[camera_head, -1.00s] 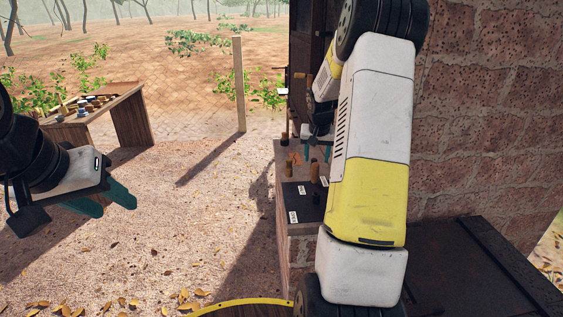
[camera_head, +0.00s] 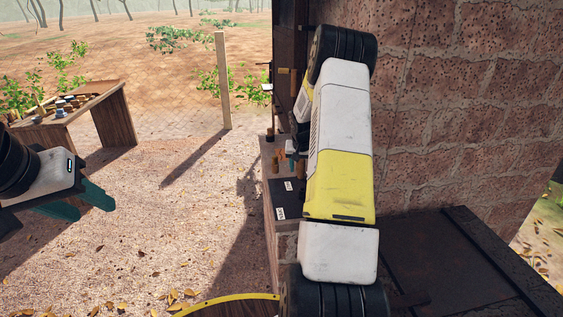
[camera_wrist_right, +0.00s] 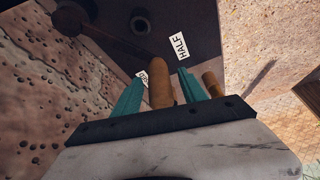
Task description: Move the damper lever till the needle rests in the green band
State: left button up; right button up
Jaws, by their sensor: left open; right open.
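My right gripper (camera_wrist_right: 160,82) is open in the right wrist view, with a rounded wooden handle (camera_wrist_right: 159,80) showing between its teal fingers. I cannot tell whether they touch it. A dark rod (camera_wrist_right: 112,40) slants towards this handle over a dark plate (camera_wrist_right: 205,28), so it may be the damper lever. The plate carries a HALF label (camera_wrist_right: 181,46) and another label partly hidden by the fingers. In the head view my right arm mostly hides that gripper. My left gripper (camera_head: 95,203) is open and empty over the ground. No needle or green band is visible.
A second wooden peg (camera_wrist_right: 212,83) stands right of my right gripper. A brick wall (camera_head: 480,100) rises right of my right arm, above a dark lid (camera_head: 440,255). A wooden table (camera_head: 112,112) with small items stands far left. Open ground lies between.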

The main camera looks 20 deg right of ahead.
jog(key=shift+c, duration=0.4)
grip_shut()
jog(key=shift+a, duration=0.1)
dwell(0.8)
